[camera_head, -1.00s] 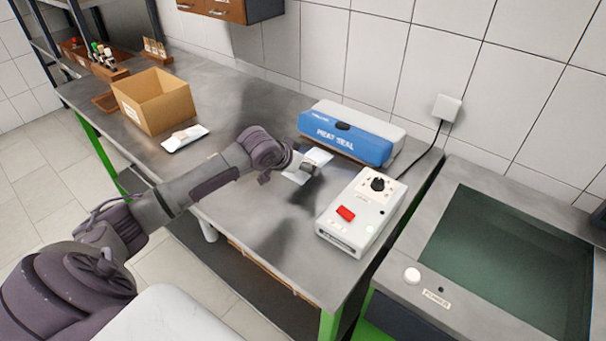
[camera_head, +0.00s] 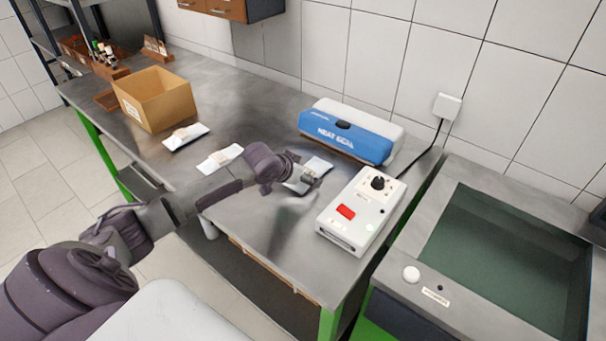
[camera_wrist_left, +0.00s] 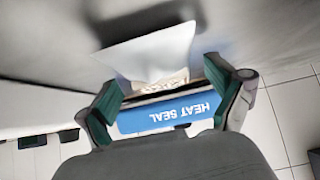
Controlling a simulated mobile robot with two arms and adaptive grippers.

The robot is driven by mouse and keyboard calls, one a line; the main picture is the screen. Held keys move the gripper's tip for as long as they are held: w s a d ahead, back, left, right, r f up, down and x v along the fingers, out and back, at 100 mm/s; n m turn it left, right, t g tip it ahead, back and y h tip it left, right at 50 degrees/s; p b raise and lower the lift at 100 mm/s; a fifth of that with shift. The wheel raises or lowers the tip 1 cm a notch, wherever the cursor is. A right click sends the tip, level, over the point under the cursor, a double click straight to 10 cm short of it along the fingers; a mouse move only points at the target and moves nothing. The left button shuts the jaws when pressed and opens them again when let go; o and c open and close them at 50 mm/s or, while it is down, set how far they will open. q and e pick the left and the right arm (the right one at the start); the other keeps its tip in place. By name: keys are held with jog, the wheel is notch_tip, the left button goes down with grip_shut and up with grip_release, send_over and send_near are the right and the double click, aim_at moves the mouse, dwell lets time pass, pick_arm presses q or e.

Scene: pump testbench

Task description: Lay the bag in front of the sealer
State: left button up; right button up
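A small white bag (camera_head: 319,164) with brownish contents is on the steel bench, in front of the blue and white heat sealer (camera_head: 340,138). My left gripper (camera_head: 304,179) is at the bag's near side and hides part of it. In the left wrist view the fingers (camera_wrist_left: 162,84) are spread apart. The bag (camera_wrist_left: 150,52) shows between and beyond the fingertips, with a gap beside each finger. I cannot tell if it lies fully flat. The sealer's blue front (camera_wrist_left: 165,113) is close by in that view. My right gripper is not in view.
A white control box (camera_head: 358,212) with a red switch and black knob stands right of the gripper. Two more bags (camera_head: 220,158) (camera_head: 186,136) lie to the left, near an open cardboard box (camera_head: 154,99). A dark-green basin (camera_head: 505,262) is at the right.

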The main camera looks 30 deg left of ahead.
pick_arm(q)
jog(key=shift+r, duration=0.15)
jog(key=v, duration=1.2)
dwell(1.2)
